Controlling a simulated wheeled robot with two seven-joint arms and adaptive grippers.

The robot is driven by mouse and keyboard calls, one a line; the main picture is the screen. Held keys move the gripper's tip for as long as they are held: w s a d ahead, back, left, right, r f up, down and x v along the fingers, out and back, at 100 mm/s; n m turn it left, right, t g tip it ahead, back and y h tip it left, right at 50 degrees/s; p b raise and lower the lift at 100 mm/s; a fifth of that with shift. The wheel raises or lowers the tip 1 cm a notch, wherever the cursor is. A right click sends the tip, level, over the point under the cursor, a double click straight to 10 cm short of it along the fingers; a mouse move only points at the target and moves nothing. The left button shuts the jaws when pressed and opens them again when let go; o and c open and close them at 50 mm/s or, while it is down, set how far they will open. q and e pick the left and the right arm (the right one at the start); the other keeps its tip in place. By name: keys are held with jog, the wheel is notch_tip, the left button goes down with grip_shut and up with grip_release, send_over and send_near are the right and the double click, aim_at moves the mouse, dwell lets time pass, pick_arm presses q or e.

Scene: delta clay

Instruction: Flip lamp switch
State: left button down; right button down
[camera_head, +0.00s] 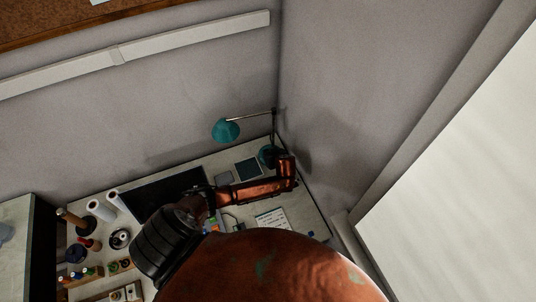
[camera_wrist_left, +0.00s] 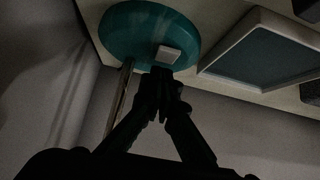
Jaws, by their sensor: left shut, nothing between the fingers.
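The desk lamp has a teal shade (camera_head: 226,131) on a thin arm and a round teal base (camera_head: 267,155) in the back corner of the desk. In the left wrist view the base (camera_wrist_left: 135,30) carries a small white switch (camera_wrist_left: 169,54). My left gripper (camera_wrist_left: 163,76) is shut and empty, its dark fingertips just beside the switch. I cannot tell whether they touch it. In the head view my left arm reaches to the base and partly covers it. My right gripper is in neither view.
A framed dark square panel (camera_head: 248,169) lies close to the lamp base and shows large in the left wrist view (camera_wrist_left: 270,47). A black mat (camera_head: 165,190) and white rolls (camera_head: 101,211) are further left. Walls (camera_head: 345,90) meet behind the lamp.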

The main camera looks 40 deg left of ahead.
pick_arm(q)
jog(key=shift+r+p, duration=0.55)
jog(key=shift+r, duration=0.1)
notch_tip(320, 180, up, 4)
jog(key=shift+d+f+p, duration=0.1)
jog(key=shift+d+p, duration=0.05)
jog(key=shift+p, duration=1.1)
jog(key=a+r+v, duration=0.1)
jog(key=v, duration=0.7)
jog(key=shift+d+r, duration=0.2)
jog(key=shift+w, duration=0.1)
